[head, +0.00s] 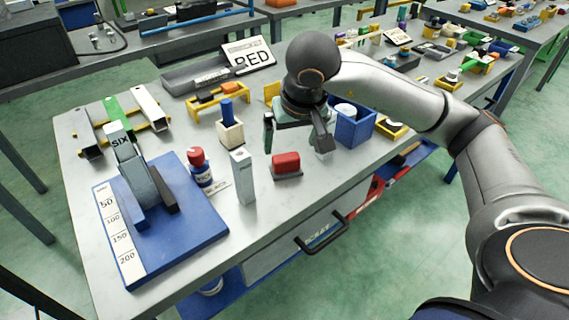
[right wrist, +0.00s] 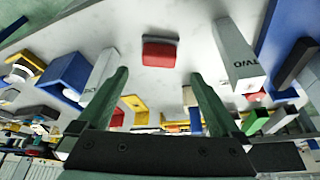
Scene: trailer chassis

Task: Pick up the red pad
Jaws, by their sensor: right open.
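The red pad (head: 286,162) sits on a grey base on the grey table, near the front edge. In the right wrist view the red pad (right wrist: 159,53) lies ahead of the fingertips, roughly centred between them. My right gripper (head: 296,140) is open and empty, above and just behind the pad in the head view. Its two green fingers (right wrist: 159,75) are spread apart in the right wrist view, and they look clear of the pad. My left gripper is not in view.
A pale upright block (head: 243,178) stands left of the pad, with a red-capped bottle (head: 199,168) beyond it. A blue bin (head: 352,130) is close on the right. A blue board (head: 200,235) covers the table's left front. A drawer handle (head: 322,232) juts out below the edge.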

